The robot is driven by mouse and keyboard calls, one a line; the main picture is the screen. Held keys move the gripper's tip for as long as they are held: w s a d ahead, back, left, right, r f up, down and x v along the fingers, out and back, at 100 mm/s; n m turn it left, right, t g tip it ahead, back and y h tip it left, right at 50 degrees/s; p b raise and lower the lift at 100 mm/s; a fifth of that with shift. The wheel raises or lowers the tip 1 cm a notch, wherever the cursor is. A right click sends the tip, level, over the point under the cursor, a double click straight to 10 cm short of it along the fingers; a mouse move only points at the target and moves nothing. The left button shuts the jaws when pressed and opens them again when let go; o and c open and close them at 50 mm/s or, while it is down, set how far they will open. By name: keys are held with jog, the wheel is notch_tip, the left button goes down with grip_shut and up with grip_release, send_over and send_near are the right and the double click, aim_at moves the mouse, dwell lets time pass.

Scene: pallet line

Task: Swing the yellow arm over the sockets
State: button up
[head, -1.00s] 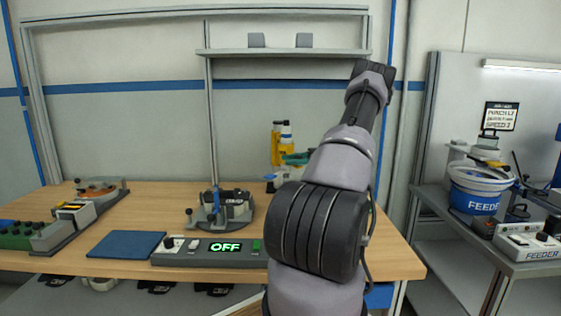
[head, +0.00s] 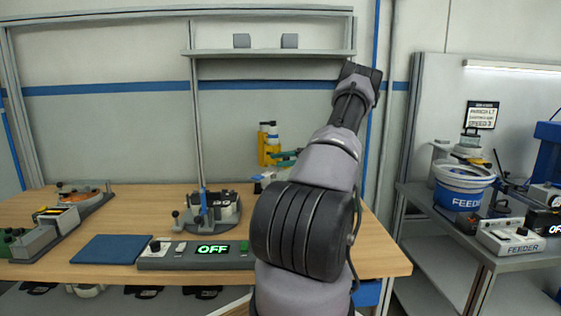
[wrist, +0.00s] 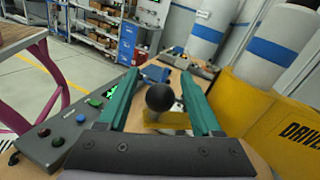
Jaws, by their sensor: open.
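In the wrist view my gripper (wrist: 158,77) is open, its two teal fingers on either side of a round black knob (wrist: 160,97). The knob stands above a yellow piece (wrist: 166,119), which may be the yellow arm; most of it is hidden by the knob and gripper. I cannot tell whether the fingers touch the knob. In the head view my gripper (head: 285,158) is mostly hidden behind my arm, beside a yellow holder (head: 267,150) with white bottles. I cannot make out the sockets.
The wooden bench (head: 150,200) carries a round fixture (head: 208,213), a blue mat (head: 104,249) and a control box (head: 197,256) reading OFF. In the wrist view the yellow holder (wrist: 262,118) stands close on the right. A blue-and-white feeder (head: 463,188) is on the right-hand bench.

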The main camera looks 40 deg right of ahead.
jog(key=v, duration=1)
jog(key=shift+d, duration=0.3)
